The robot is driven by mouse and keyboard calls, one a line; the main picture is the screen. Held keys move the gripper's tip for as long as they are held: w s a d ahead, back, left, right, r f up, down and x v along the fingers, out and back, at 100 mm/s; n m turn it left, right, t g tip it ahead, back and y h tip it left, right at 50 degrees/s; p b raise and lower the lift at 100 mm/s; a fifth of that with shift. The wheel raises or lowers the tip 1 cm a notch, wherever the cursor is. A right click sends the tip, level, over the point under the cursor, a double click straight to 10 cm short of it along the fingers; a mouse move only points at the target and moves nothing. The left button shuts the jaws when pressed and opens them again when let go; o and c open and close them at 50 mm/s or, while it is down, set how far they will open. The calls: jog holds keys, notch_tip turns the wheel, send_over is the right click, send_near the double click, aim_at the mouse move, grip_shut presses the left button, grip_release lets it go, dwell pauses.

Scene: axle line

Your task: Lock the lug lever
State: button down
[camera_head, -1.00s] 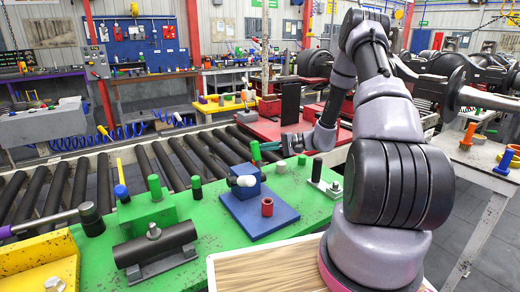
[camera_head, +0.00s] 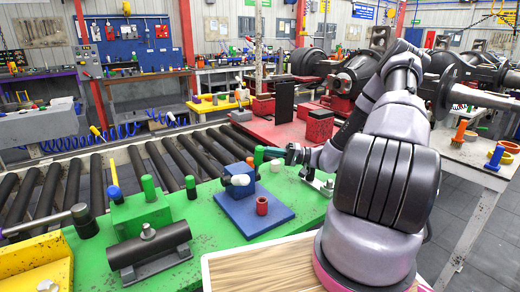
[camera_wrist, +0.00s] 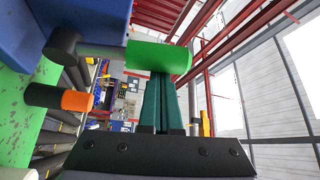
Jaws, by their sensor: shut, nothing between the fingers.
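The lug lever shows in the wrist view as a dark rod (camera_wrist: 95,52) with a green cylindrical grip (camera_wrist: 160,58), running out from a hub beside a blue block (camera_wrist: 115,12). In the head view the blue block (camera_head: 238,182), with a white round end on its front, stands on a blue plate, and the green grip (camera_head: 258,156) shows at its upper right. My gripper (camera_wrist: 168,78) has its teal fingers together and empty, with the tips at the green grip's side. I cannot tell whether they touch it. My gripper also shows in the head view (camera_head: 273,153).
A red hollow cylinder (camera_head: 262,205) stands on the blue plate (camera_head: 272,219). The green bench (camera_head: 215,245) also carries a black cylinder on a cradle (camera_head: 150,245) and green pegs. An orange-tipped black peg (camera_wrist: 75,100) is near in the wrist view. Rollers run behind the bench.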

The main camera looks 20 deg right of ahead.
jog(key=shift+s+d+f, duration=0.2)
jog(key=shift+s, duration=0.5)
jog(key=shift+s+d+f, duration=0.2)
jog(key=shift+s, duration=0.6)
jog(key=shift+d+f, duration=0.1)
jog(key=v, duration=1)
jog(key=shift+d, duration=0.35)
jog(key=shift+f, duration=0.1)
